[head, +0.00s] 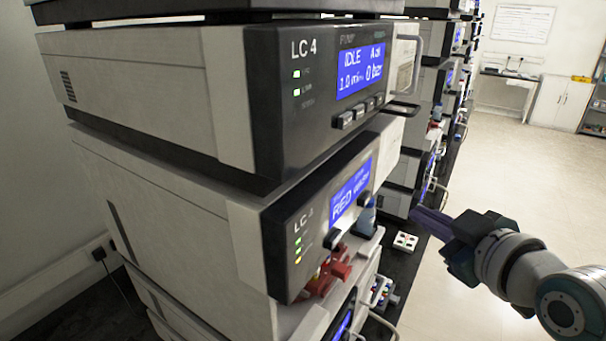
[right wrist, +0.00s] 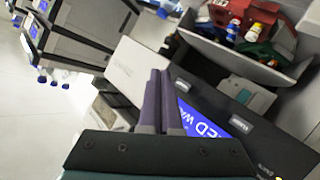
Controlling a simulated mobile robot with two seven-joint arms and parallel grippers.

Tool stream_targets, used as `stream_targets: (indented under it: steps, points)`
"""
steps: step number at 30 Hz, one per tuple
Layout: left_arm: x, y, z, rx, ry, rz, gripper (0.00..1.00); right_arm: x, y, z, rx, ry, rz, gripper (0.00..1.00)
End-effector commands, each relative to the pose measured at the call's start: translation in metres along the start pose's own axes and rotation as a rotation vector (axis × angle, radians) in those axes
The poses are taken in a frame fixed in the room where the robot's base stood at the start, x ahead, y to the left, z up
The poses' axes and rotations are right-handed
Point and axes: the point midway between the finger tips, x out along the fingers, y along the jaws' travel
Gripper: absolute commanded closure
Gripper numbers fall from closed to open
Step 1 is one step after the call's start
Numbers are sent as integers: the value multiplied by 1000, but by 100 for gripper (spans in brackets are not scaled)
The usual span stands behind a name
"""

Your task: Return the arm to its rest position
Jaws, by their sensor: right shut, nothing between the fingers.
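My right gripper (head: 420,216) is at the right of the head view, its arm coming in from the lower right. Its purple fingers are together and hold nothing. They point left, toward the front of the instrument stack. In the right wrist view the closed fingers (right wrist: 160,98) reach up from the bottom, in front of a blue display (right wrist: 205,122) that they partly cover. I cannot tell whether they touch it. My left gripper is not in view.
The LC 4 stack (head: 278,95) fills the left, with a lower unit (head: 285,235) showing "RED". Red parts (head: 335,268) and a blue-capped bottle (head: 367,215) sit at its front. More stacks (head: 440,40) line the bench behind. Open floor (head: 520,150) lies right.

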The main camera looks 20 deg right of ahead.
Motion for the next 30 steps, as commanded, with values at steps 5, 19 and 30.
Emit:
stream_targets:
  steps: [5, 19, 30]
  points:
    - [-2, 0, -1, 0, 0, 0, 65, -5, -9, -2, 8, -19, -31, 100]
    - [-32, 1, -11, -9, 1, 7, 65, -188, -108, -4, 197, -688, -379, 100]
    - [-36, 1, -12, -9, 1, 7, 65, -252, -104, -4, 265, -900, -354, 100]
